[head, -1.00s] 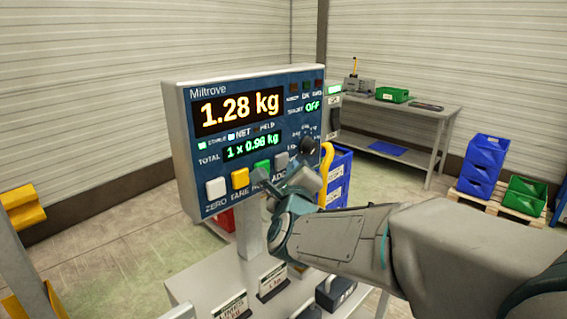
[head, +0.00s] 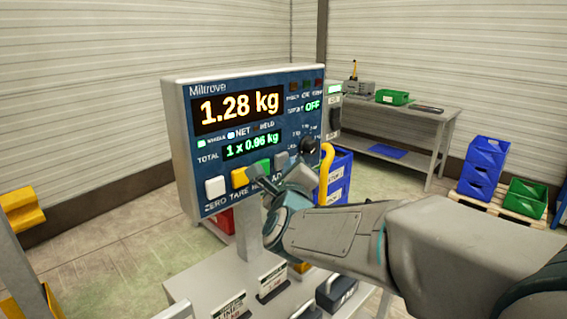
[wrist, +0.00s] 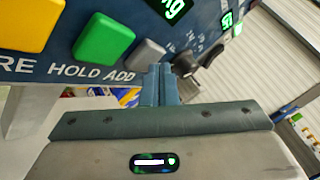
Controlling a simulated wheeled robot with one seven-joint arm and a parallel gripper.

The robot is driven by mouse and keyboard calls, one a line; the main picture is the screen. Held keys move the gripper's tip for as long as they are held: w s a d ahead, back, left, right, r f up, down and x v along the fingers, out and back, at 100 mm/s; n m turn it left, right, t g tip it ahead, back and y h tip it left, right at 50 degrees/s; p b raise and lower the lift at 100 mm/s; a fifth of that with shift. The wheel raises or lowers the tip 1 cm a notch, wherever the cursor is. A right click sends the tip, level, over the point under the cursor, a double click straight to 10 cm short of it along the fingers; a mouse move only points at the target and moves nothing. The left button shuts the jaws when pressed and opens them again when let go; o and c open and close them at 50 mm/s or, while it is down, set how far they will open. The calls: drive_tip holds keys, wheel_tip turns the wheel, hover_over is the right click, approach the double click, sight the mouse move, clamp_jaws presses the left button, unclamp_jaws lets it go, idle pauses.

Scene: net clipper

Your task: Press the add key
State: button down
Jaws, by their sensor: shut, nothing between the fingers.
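The grey add key (head: 281,159) is the rightmost key in the row on the blue indicator panel, right of the green hold key (head: 261,166). In the wrist view the add key (wrist: 148,52) shows above its "ADD" label. My gripper (head: 257,173) is shut and empty, in front of the lower part of the panel. In the wrist view its fingertips (wrist: 160,68) appear just below and right of the add key. I cannot tell whether they touch the panel. The display (head: 239,109) reads 1.28 kg; the total line (head: 252,145) reads 1 x 0.96 kg.
The yellow tare key (head: 239,178) and white zero key (head: 215,187) sit to the left. A black knob (head: 308,146) is right of the add key. A yellow curved handle (head: 326,172) stands beside the panel's right edge.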

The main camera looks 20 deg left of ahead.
drive_tip(key=shift+w+a, duration=0.15)
drive_tip(key=shift+a, duration=0.15)
drive_tip(key=shift+d+b, duration=0.15)
drive_tip(key=shift+b, duration=0.25)
drive_tip(key=shift+s+d+b, duration=0.45)
drive_tip(key=shift+d+b, duration=0.15)
drive_tip(key=d+b, duration=0.1)
drive_tip(key=s+d+b, duration=0.1)
drive_tip(key=d, duration=0.1)
drive_tip(key=s+d+b, duration=0.1)
drive_tip(key=shift+s+d, duration=0.15)
drive_tip(key=shift+s, duration=0.1)
idle(0.8)
